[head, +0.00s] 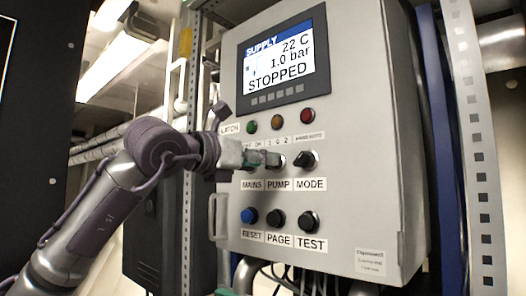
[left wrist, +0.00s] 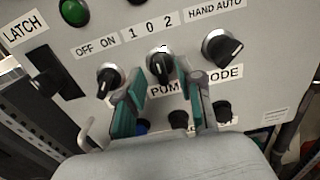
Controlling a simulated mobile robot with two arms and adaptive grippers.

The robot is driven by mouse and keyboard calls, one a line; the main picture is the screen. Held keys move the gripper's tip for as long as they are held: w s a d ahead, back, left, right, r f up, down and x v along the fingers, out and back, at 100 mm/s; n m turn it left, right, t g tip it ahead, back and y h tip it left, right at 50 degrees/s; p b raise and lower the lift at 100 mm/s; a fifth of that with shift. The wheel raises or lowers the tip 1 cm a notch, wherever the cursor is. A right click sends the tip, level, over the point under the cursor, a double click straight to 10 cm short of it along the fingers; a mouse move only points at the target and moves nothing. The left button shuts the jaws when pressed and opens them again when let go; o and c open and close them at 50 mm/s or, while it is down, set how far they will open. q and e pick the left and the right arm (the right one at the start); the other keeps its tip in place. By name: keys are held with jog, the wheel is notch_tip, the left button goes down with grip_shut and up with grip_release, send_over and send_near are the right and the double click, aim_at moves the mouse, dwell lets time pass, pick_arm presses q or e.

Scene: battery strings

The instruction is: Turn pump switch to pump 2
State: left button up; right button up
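The PUMP switch is a black knob (left wrist: 159,68) below the marks 1, 0, 2 in the left wrist view. Its pale mark points roughly up, about toward 0; the exact setting is hard to tell. My left gripper (left wrist: 162,103) is open, its two teal-padded fingers apart, one on each side of the knob's lower part. Contact cannot be made out. In the head view my left gripper (head: 262,158) reaches in from the left and partly covers the PUMP knob.
The MODE knob (head: 305,160) is close on the right, and the MAINS knob (left wrist: 108,80) close on the left. RESET, PAGE and TEST buttons (head: 278,220) sit below. The display (head: 283,65) reads STOPPED. A cabinet handle (head: 219,216) juts out at lower left.

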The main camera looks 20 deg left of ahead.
pick_arm(q)
jog(key=shift+w+d, duration=0.25)
jog(key=shift+w, duration=0.35)
grip_shut()
jog(key=shift+m, duration=0.4)
jog(key=shift+s+d+m+p, duration=0.1)
jog(key=shift+m+p, duration=0.25)
jog(key=shift+m, duration=3.75)
